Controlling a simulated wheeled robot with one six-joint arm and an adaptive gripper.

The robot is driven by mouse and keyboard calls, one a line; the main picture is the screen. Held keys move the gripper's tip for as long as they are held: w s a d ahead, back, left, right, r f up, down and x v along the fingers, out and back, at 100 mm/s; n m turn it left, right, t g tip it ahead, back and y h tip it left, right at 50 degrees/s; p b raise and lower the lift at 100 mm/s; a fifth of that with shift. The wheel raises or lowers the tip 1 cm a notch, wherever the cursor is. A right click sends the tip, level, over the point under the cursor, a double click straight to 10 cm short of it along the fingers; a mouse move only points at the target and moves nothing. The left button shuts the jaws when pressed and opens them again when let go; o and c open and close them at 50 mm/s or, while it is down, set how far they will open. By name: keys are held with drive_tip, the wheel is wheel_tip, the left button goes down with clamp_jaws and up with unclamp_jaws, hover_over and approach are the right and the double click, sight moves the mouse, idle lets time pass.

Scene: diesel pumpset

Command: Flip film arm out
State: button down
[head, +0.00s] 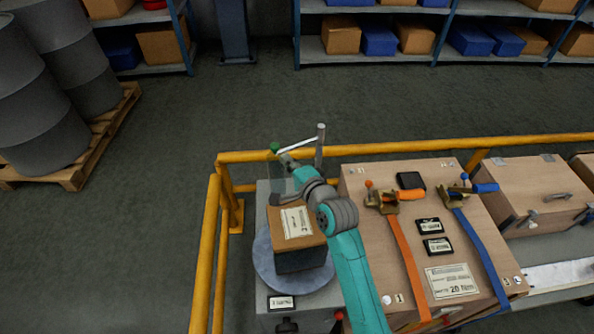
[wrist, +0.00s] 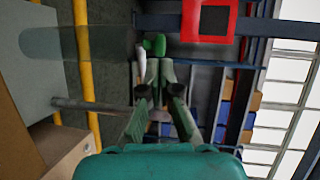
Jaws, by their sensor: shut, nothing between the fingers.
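The film arm (head: 298,144) is a thin white bar running from a grey post (head: 321,147) to a green knob (head: 275,148) at its left end. A pale see-through film roll (head: 277,168) hangs below the knob. In the wrist view, the green knob (wrist: 155,45) and white bar (wrist: 141,62) are just beyond my fingertips, the film roll (wrist: 65,43) is at left, and the post (wrist: 90,104) is lower left. My gripper (wrist: 153,64) is shut and empty, close to the knob; I cannot tell whether it touches. It also shows in the head view (head: 282,156).
A brown carton (head: 298,222) stands on a round grey turntable (head: 263,273) beneath my arm. Yellow rails (head: 400,150) run behind and left. A strapped wooden crate (head: 375,180) stands right. Drums (head: 30,110) are far left, shelves (head: 400,60) at the back.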

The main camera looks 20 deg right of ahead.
sight(272, 144)
drive_tip(key=shift+x, duration=2)
drive_tip(key=x, duration=0.4)
drive_tip(key=shift+w+a+r, duration=0.2)
drive_tip(key=shift+a+r, duration=0.05)
drive_tip(key=shift+r, duration=0.15)
drive_tip(key=shift+w+r, duration=0.15)
drive_tip(key=shift+w, duration=0.15)
